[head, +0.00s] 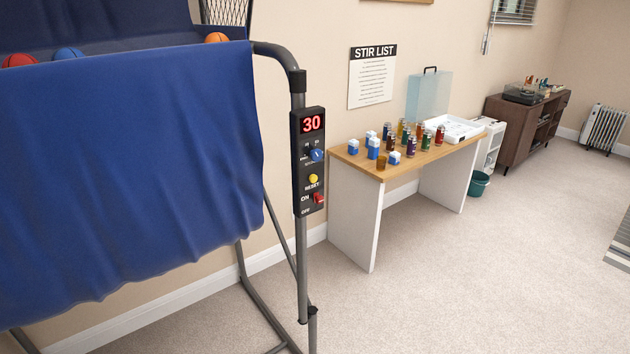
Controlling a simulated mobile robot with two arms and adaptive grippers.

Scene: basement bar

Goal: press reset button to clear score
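A black control box (296,160) is fixed to the grey upright post of a basketball arcade game. Its red display (312,124) reads 30. Below the display is a blue knob (317,155). A round yellow button (313,179) sits beneath it, with the label RESET under it. A red switch (319,198) is below that, between the labels ON and OFF. The box faces the room and nothing covers it. Neither of my grippers is in the head view.
The game's blue cloth (130,165) hangs left of the box, with several balls above it. A wooden-topped table (350,158) holding small bottles and boxes stands to the right. Carpet (430,290) is clear in front. The game's metal foot frame (262,310) reaches across the floor.

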